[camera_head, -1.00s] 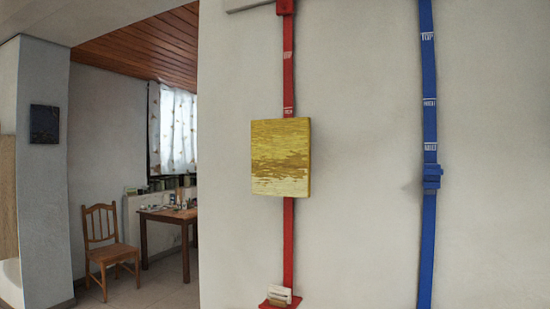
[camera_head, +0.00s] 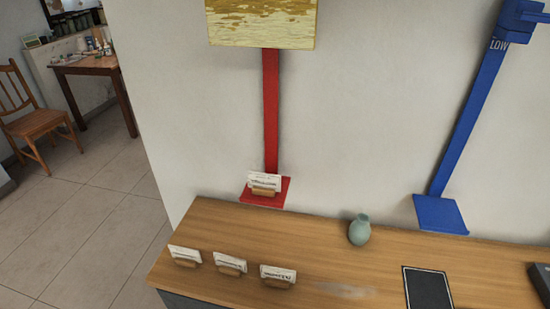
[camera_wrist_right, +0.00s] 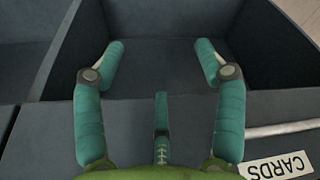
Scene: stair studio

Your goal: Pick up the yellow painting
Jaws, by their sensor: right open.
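The yellow painting (camera_head: 262,22) hangs on the wall in front of the red vertical strip (camera_head: 271,110), at the top of the head view. Its upper part is cut off by the picture edge. My right gripper (camera_wrist_right: 158,48) shows in the right wrist view with its two teal fingers spread apart and nothing between them. It is over a dark grey open compartment (camera_wrist_right: 170,68). The painting is not in the right wrist view. My left gripper is in neither current view.
A wooden counter (camera_head: 330,250) runs below the painting, with several small cards in holders, a green vase (camera_head: 360,230) and a dark panel (camera_head: 428,288). A blue strip (camera_head: 470,115) is right. A chair (camera_head: 35,118) and table (camera_head: 92,66) stand at far left. A "CARDS" label (camera_wrist_right: 278,168) is near my right gripper.

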